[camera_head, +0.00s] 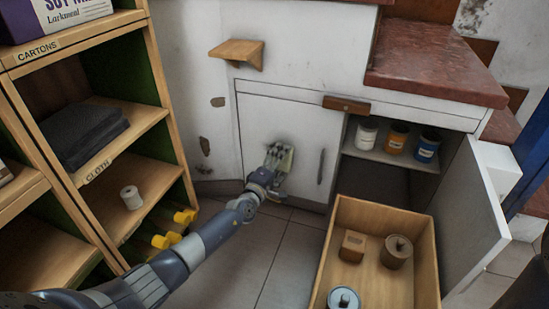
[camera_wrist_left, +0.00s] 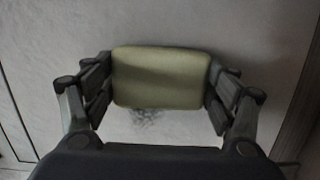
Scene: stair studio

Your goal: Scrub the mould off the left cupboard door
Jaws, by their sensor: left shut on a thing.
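The left cupboard door (camera_head: 258,118) is white and closed under the worktop, with a vertical handle (camera_head: 321,166) near its right edge. My left gripper (camera_head: 277,166) is in front of the door's lower middle. It is shut on a pale yellow-green sponge (camera_wrist_left: 160,77), with a finger on each side of it. The sponge is at or very near the door face; I cannot tell whether it touches. A grey, speckled mould patch (camera_wrist_left: 150,117) shows on the door just below the sponge in the left wrist view. The sponge hides part of the door. My right gripper is out of view.
The right cupboard door (camera_head: 470,215) stands open beside several cans on a shelf. A wooden drawer (camera_head: 427,240) with a few items is pulled out right of my arm. A shelving unit (camera_head: 160,110) with cloths and a white roll stands left.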

